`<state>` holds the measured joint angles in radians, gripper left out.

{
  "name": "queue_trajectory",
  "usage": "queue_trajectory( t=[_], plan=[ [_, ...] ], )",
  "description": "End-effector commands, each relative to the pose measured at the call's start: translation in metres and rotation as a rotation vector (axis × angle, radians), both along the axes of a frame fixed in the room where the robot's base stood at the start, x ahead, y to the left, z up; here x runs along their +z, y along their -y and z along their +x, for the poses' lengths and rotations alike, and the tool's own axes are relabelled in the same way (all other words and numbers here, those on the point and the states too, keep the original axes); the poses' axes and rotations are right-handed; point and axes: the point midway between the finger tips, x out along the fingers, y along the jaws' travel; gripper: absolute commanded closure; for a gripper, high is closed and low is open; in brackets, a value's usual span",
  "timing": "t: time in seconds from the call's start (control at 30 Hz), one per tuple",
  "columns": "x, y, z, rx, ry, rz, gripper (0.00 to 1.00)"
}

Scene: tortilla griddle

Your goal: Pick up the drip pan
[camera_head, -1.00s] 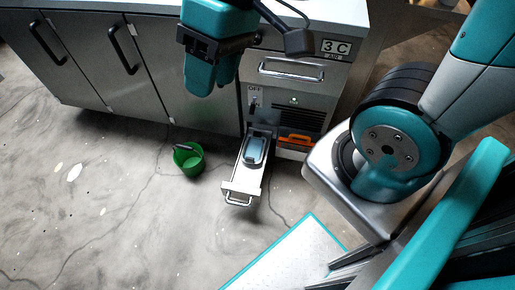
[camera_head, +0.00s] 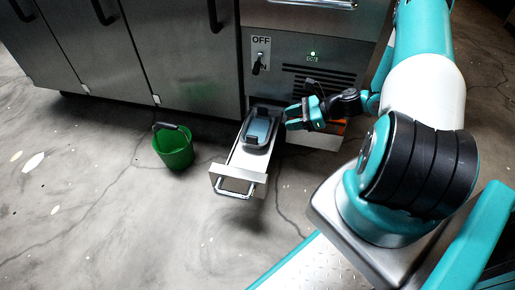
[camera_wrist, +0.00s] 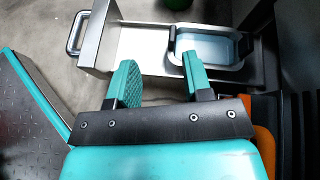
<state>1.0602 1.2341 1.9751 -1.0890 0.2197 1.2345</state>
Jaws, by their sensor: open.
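The drip pan (camera_head: 257,131) is a small tray with dark ends and bluish liquid in it. It sits in an open, pulled-out drawer (camera_head: 233,165) low on the griddle cabinet. In the wrist view the drip pan (camera_wrist: 210,46) lies just beyond my right fingertip, inside the drawer (camera_wrist: 128,50). My gripper (camera_head: 290,116) is at the right side of the drawer, close to the pan. In the wrist view my gripper (camera_wrist: 158,75) is open with nothing between its teal fingers. Whether a finger touches the pan is unclear.
A green bucket (camera_head: 173,148) stands on the floor left of the drawer. An orange item (camera_head: 333,126) is partly hidden behind my gripper. A switch (camera_head: 260,56) is on the panel above. The floor in front of the drawer is clear.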

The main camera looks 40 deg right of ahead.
Motion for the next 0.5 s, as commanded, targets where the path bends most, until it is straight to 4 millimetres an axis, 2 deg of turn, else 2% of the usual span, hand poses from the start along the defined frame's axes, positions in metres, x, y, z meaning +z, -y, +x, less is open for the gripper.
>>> queue_trajectory(
  t=[0.03,0.1,0.27,0.5],
  plan=[
    [-0.034,0.008,-0.007,-0.064,-0.016,0.048,0.54],
    [-0.051,0.016,-0.012,-0.126,-0.032,0.093,0.54],
    [-0.07,0.019,-0.013,-0.187,-0.046,0.142,0.54],
    [-0.091,-0.009,0.022,-0.185,-0.047,0.144,0.54]
  ],
)
